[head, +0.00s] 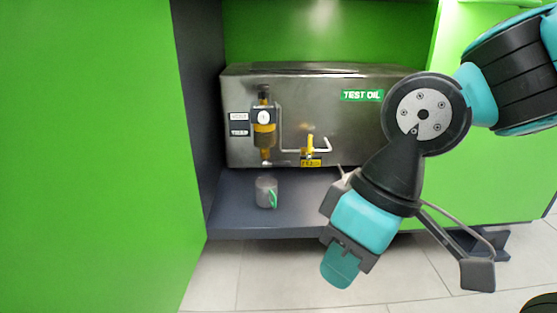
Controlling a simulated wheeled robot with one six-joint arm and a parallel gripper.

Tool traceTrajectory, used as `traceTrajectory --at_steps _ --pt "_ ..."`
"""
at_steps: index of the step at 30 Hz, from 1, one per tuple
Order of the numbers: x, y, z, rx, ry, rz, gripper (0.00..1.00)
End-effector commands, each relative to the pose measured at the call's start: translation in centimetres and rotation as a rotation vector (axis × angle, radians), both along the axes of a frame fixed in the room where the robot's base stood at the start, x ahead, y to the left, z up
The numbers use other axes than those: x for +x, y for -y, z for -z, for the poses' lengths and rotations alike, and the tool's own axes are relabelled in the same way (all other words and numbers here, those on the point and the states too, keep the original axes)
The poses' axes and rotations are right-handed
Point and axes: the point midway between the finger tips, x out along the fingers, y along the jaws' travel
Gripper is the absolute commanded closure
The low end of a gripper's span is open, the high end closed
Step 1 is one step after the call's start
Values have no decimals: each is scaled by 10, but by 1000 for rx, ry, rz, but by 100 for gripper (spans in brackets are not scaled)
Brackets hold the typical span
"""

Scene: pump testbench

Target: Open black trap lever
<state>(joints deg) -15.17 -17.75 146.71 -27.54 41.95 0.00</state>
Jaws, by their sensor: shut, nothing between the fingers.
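The trap (264,130) is a small upright unit with amber oil, a black top and a round white gauge. It is mounted on the front of the steel TEST OIL tank (350,125). I cannot clearly pick out a black lever on it; dark parts show at its top, and the details near its lower end are too small to tell. My gripper (340,268) is shut and empty. It points down in front of the shelf's front edge, to the right of and below the trap, well apart from it.
A clear mug with a green handle (266,192) stands on the dark shelf (230,215) under the trap. A yellow-handled valve (310,145) with a bent pipe is right of the trap. A green panel (90,150) closes off the left side. Tiled floor lies in front.

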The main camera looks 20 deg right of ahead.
Motion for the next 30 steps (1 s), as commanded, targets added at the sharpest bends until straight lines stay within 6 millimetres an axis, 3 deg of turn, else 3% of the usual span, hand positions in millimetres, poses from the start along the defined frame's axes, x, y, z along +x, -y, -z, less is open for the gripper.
traceTrajectory --at_steps 8,21,25,30 --pt "0 0 -80 1 1 0 100" --pt "0 0 -260 1 1 0 100" --pt "0 0 -291 1 1 0 100" --pt "0 0 -299 0 0 0 100"
